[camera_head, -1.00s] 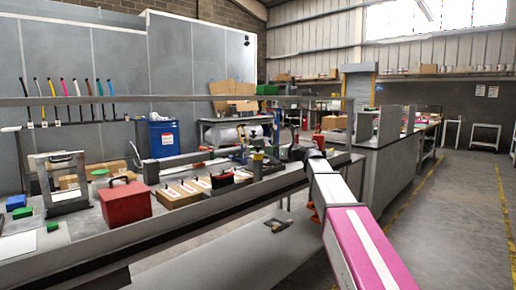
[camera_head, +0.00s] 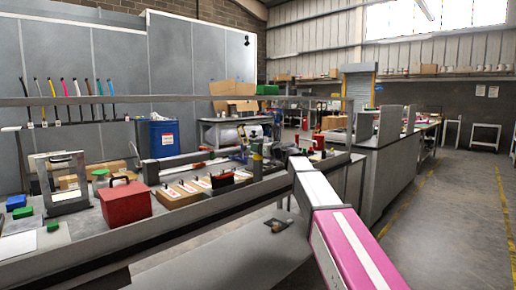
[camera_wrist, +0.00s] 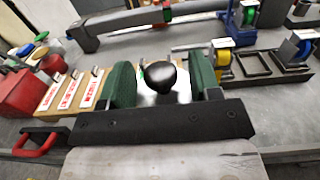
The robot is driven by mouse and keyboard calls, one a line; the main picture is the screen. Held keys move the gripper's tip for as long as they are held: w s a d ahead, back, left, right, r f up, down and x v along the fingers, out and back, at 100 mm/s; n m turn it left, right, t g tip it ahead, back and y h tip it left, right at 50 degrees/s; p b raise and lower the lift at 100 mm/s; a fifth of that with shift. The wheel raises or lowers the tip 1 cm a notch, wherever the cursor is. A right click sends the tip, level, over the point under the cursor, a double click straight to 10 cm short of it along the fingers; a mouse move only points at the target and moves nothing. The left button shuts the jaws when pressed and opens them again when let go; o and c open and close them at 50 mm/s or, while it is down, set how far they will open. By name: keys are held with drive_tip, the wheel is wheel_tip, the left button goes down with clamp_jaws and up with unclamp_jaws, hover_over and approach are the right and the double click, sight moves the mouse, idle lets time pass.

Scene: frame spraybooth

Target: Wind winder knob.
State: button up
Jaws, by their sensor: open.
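A black rounded knob (camera_wrist: 166,77) shows in the wrist view, in front of a pale plate. I take it for the winder knob. My gripper (camera_wrist: 160,70) is open, with one green-padded finger on the left of the knob and one on the right. A gap shows on each side, wider on the right, so the fingers do not appear to press on it. Whether the knob lies fully at fingertip depth I cannot tell. In the head view my pink and white arm reaches to the bench, and the gripper and knob cannot be made out clearly.
A red box (camera_head: 127,202) and a wooden block with white labels (camera_head: 180,192) stand on the bench left of my gripper. A red handle (camera_wrist: 38,141) is near the bench edge. A grey bar (camera_wrist: 150,18) and a blue holder (camera_wrist: 240,20) lie beyond the knob.

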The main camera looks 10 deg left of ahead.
drive_tip(key=shift+w+a, duration=0.35)
drive_tip(key=shift+a, duration=0.15)
drive_tip(key=c, duration=0.9)
drive_tip(key=shift+o, duration=0.2)
drive_tip(key=shift+n+g+y, duration=0.3)
drive_tip(key=n+g+y, duration=0.1)
drive_tip(key=n+g, duration=0.1)
drive_tip(key=g, duration=0.1)
drive_tip(key=shift+w+n+g+y, duration=0.2)
drive_tip(key=shift+n+g+y, duration=0.1)
drive_tip(key=shift+y, duration=0.1)
drive_tip(key=n+g+y, duration=0.1)
drive_tip(key=n+g, duration=0.3)
drive_tip(key=g, duration=0.2)
drive_tip(key=shift+g, duration=0.4)
drive_tip(key=n+g, duration=0.4)
drive_tip(key=g, duration=0.1)
drive_tip(key=shift+g, duration=0.3)
drive_tip(key=shift+s+n+g+h, duration=0.15)
drive_tip(key=shift+n+g+h, duration=1.25)
drive_tip(key=shift+g, duration=0.7)
